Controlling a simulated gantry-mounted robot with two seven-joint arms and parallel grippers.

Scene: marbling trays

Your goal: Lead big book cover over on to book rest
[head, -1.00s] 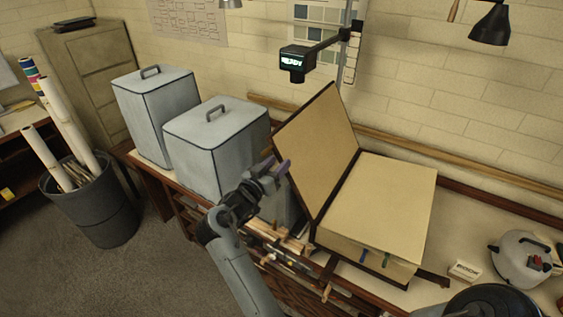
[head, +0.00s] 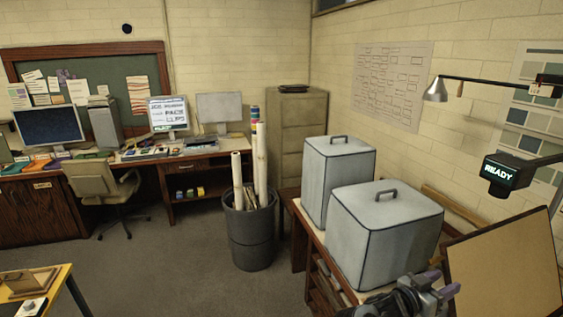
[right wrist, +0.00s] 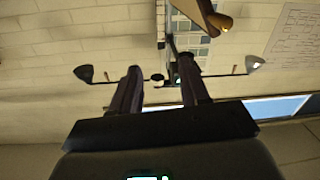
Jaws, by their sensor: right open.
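The big book's cover (head: 503,262) stands raised and tilted at the lower right of the head view, its tan inner face with a dark border showing. Its right part and the rest of the book are out of frame. My right gripper (head: 442,283) is just left of the cover's lower left edge. It is open, and its two dark fingers stand apart with nothing between them in the right wrist view (right wrist: 160,86). I cannot tell whether a finger touches the cover. I cannot make out the book rest. My left gripper is not in view.
Two grey lidded bins (head: 337,185) and (head: 387,237) stand on the bench left of my right gripper. A lit "READY" device (head: 508,172) hangs on an arm above the cover. A dark waste bin (head: 252,238) with paper rolls stands on the floor, with open floor to its left.

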